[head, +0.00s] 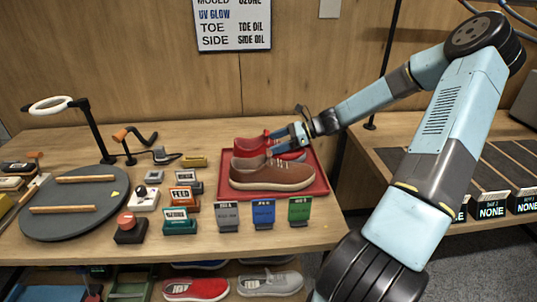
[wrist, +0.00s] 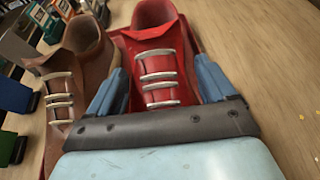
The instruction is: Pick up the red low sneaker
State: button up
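The red low sneaker (head: 249,146) sits on a red tray (head: 318,189) at the back of the table, partly hidden behind a brown sneaker (head: 272,172). My gripper (head: 284,138) is over the red sneaker from the right side. In the wrist view the red sneaker (wrist: 158,52) stands between the two blue fingers of my gripper (wrist: 160,85), one on each side of its laced front. The left finger is between the red and the brown sneaker (wrist: 68,95). Whether the fingers press on the shoe cannot be told.
A grey round turntable (head: 75,205) with wooden bars and a ring lamp (head: 50,105) are at the left. Several labelled buttons (head: 180,222) and small grey, blue and green card stands (head: 263,213) line the front. Another red sneaker (head: 196,288) is on the shelf below.

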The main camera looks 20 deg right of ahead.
grip_shut()
dwell(0.6)
